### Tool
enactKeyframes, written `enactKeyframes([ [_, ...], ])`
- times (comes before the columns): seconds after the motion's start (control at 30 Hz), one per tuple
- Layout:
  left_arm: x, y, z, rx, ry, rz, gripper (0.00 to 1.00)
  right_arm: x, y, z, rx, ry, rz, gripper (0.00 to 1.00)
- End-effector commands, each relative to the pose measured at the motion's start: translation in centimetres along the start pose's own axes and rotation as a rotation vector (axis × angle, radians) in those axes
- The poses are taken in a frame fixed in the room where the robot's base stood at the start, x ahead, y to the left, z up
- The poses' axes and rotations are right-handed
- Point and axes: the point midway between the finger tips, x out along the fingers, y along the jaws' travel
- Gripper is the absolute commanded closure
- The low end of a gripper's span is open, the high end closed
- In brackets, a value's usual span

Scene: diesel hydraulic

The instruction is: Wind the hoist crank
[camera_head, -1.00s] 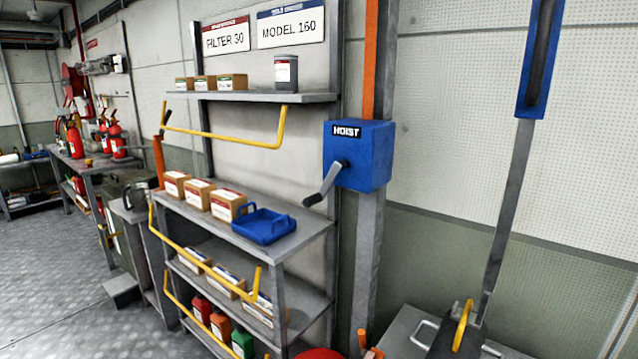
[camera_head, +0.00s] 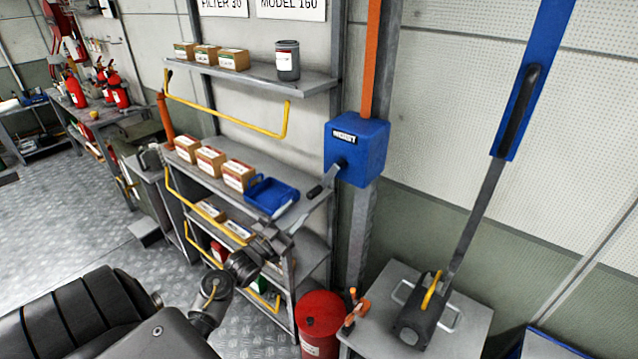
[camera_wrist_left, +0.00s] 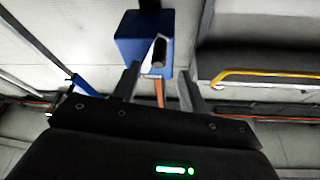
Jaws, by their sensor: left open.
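The blue hoist box (camera_head: 356,150), labelled HOIST, is fixed to a grey post. Its crank (camera_head: 325,182) slants down to the left and ends in a dark grip. My left gripper (camera_head: 290,224) is open and empty, below and left of the crank grip, in front of the shelf rack. In the left wrist view the hoist box (camera_wrist_left: 144,42) is straight ahead. The dark crank grip (camera_wrist_left: 158,52) shows just beyond and between the two open fingers (camera_wrist_left: 159,74), apart from them. My right gripper is not in view.
A blue tray (camera_head: 270,196) and several boxes (camera_head: 210,160) sit on the middle shelf, close to my left gripper. Yellow rails (camera_head: 225,130) edge the rack. A red drum (camera_head: 320,322) and a grey bench (camera_head: 375,335) stand below the hoist.

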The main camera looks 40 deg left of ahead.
Motion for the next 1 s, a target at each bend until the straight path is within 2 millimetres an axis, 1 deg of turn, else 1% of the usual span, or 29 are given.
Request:
enactKeyframes([
  [0.17, 2.5, -0.1, -0.4, -0.001, 0.003, -0.001, 0.57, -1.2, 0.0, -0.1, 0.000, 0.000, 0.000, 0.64],
  [0.4, 7.1, -0.1, -0.4, -0.001, 0.000, -0.001, 0.57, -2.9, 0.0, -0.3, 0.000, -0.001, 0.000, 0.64],
  [0.53, 8.9, -0.1, -0.3, 0.000, 0.000, -0.001, 0.57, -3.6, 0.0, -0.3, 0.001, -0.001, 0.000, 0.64],
  [0.7, 10.3, 0.0, -0.1, -0.001, -0.001, 0.000, 0.57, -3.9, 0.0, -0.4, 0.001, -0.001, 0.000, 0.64],
  [1.0, 10.5, 0.1, 0.0, 0.000, -0.001, 0.001, 0.57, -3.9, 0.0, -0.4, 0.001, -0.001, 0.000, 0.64],
])
